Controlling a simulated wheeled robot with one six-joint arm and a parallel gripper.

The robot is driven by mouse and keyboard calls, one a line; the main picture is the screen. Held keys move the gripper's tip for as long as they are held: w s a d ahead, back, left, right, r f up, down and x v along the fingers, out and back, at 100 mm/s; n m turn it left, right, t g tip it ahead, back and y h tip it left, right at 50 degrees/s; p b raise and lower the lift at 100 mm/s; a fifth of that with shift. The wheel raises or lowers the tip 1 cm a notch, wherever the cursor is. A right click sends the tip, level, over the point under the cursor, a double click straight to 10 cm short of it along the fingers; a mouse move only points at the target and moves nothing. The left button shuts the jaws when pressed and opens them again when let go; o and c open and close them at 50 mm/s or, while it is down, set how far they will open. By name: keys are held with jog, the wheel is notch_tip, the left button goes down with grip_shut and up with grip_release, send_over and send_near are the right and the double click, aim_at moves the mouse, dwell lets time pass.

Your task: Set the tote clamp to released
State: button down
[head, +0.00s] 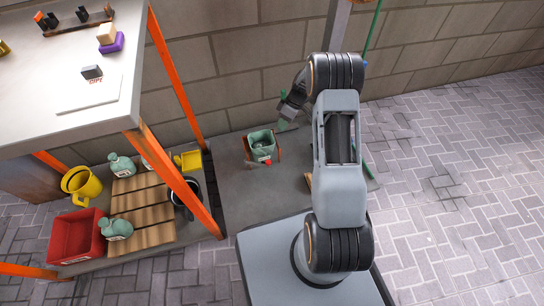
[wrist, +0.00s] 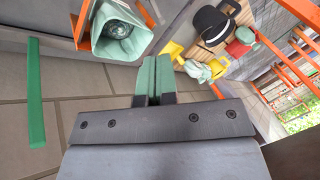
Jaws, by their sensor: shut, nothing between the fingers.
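A pale green tote (head: 262,143) stands on the grey floor slab by the wall, with a clear round item inside. Brown-orange upright pieces, seemingly the tote clamp (head: 248,149), flank it, and a small red part (head: 268,162) shows at its front. In the wrist view the tote (wrist: 104,45) is at the top, with an orange clamp bar (wrist: 82,22) along its side; the red part is not clearly visible there. My gripper (head: 282,125) is above and just right of the tote, apart from it. Its green fingers (wrist: 151,75) are together and empty. The clamp's setting cannot be told.
An orange-framed workbench (head: 140,125) stands left, with an orange post (head: 176,75) near the tote. A green pole leans behind my arm. Paved floor at right is clear.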

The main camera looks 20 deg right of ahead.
jog(key=a+f+n+b, duration=0.1)
jog(key=a+f+b, duration=0.1)
jog(key=f, duration=0.7)
jog(key=a+f+n+y+b, duration=0.1)
jog(key=a+f+b, duration=0.1)
jog(key=f, duration=0.7)
jog(key=shift+s+a+f+y, duration=0.15)
jog(key=shift+s+f+y, duration=0.05)
jog(key=shift+s+y, duration=0.15)
jog(key=shift+s+a+r, duration=0.1)
jog(key=shift+s+a, duration=0.05)
jog(key=shift+s, duration=0.05)
